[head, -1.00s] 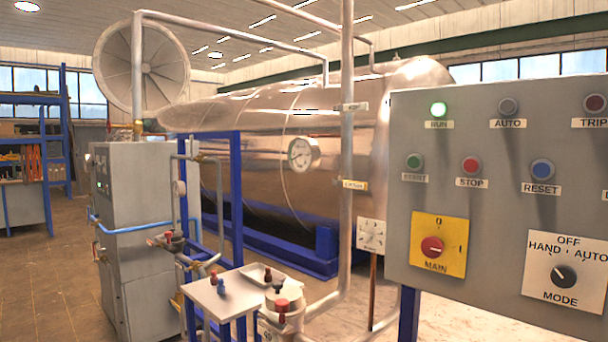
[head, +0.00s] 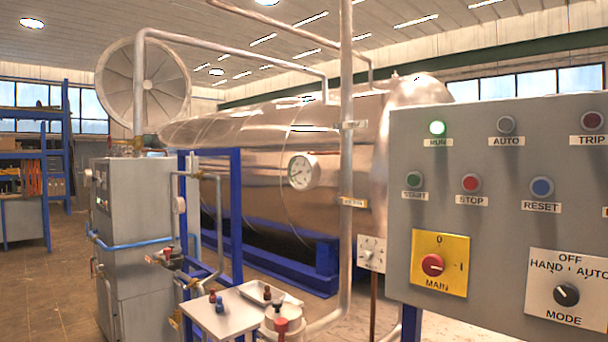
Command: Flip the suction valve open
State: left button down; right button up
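I cannot tell for sure which fitting is the suction valve. A small valve with a red part (head: 167,258) sits on the thin pipework in front of the grey pump cabinet (head: 137,200). A brass-coloured fitting (head: 197,174) is higher on the same pipework. The handle positions are too small to make out. Neither of my grippers is in view.
A small white table (head: 215,318) with a tray and coloured bottles stands low in front. A large steel tank (head: 260,150) lies behind. Floor is clear at left.

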aim_at(356, 203)
jog(key=i+j, duration=0.2)
jog(key=j, duration=0.2)
jog(key=i+j, duration=0.2)
jog(key=j, duration=0.15)
jog(key=i+j, duration=0.2)
jog(key=j, duration=0.2)
jog(key=i+j, duration=0.15)
jog(key=j, duration=0.25)
jog(key=i+j, duration=0.2)
jog(key=i, duration=0.2)
jog(key=i+j+z, duration=0.15)
jog(key=i, duration=0.2)
jog(key=i+l, duration=0.15)
jog(key=i, duration=0.5)
